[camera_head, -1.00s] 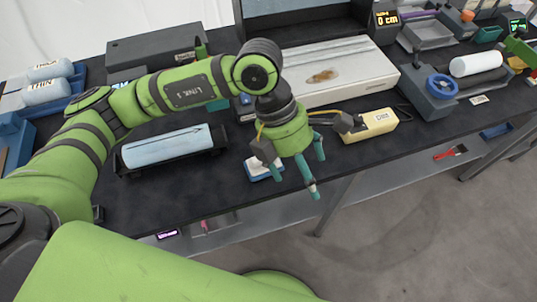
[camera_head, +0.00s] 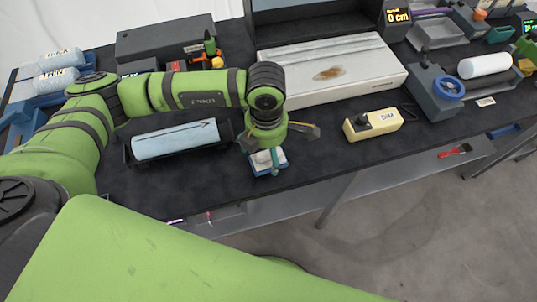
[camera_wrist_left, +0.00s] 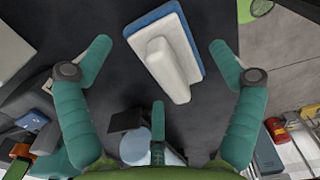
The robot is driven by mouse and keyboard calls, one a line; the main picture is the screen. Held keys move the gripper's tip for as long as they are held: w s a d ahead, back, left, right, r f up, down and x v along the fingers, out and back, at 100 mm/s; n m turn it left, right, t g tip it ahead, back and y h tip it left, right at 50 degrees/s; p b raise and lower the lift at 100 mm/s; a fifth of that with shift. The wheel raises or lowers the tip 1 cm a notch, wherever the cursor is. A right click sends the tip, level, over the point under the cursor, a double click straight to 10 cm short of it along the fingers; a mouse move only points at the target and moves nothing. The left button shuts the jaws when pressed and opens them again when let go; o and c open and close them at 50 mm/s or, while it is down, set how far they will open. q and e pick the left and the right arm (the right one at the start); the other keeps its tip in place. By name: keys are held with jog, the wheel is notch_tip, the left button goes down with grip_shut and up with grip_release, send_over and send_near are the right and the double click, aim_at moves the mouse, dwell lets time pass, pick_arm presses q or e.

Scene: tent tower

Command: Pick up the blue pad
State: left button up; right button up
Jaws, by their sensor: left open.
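The blue pad (camera_head: 261,163) is a small block with a blue base and a white top and handle. It lies on the dark bench near the front edge. It also shows in the left wrist view (camera_wrist_left: 170,66), at the upper middle. My left gripper (camera_head: 272,158) is over the pad, its green-teal fingers pointing down and partly covering it in the head view. In the wrist view the fingers are spread wide, with the pad's handle in the gap between the two side fingers. No finger visibly grips it. My right gripper is not in view.
A black tray (camera_head: 222,131) with a light blue roll (camera_head: 176,139) stands left of the pad. A cream box (camera_head: 373,124) lies to the right, and a long white slab unit (camera_head: 335,68) is behind. The bench to the front right of the pad is clear.

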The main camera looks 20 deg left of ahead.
pick_arm(q)
jog(key=c, duration=1.2)
jog(key=shift+c, duration=0.2)
jog(key=shift+r, duration=0.1)
jog(key=shift+r+b, duration=0.25)
jog(key=shift+b, duration=0.05)
jog(key=r+b, duration=0.1)
jog(key=d+r+b, duration=0.1)
jog(key=r, duration=0.1)
jog(key=shift+r, duration=0.25)
jog(key=d+r+b, duration=0.3)
jog(key=d+r, duration=0.3)
jog(key=d, duration=0.4)
jog(key=shift+s+d+r, duration=0.2)
jog(key=shift+d+r, duration=0.15)
jog(key=shift+r, duration=0.05)
